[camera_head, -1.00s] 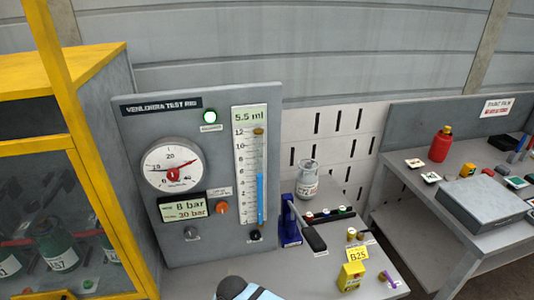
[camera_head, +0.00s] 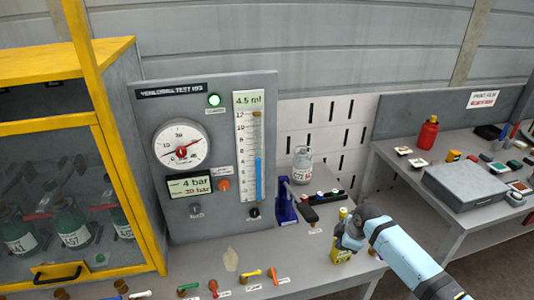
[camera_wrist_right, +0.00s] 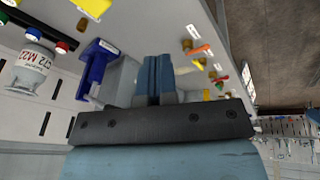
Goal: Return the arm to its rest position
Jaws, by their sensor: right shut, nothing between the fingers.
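My right arm (camera_head: 405,262), light blue with a grey joint, comes in from the lower right in the head view. It reaches over the right part of the bench. Its fingers cannot be made out there. In the right wrist view my right gripper (camera_wrist_right: 152,78) is shut, with its blue fingers together and nothing between them. The fingers point toward the bench, beside a blue stand (camera_wrist_right: 97,62), and appear clear of it. My left gripper is in neither view.
The test rig (camera_head: 205,225) shows 4 bar and 4.5 ml. A labelled grey cylinder (camera_head: 302,165) stands behind the blue stand (camera_head: 285,202). Several coloured valve parts line the bench front. A yellow-framed cabinet (camera_head: 107,180) stands left.

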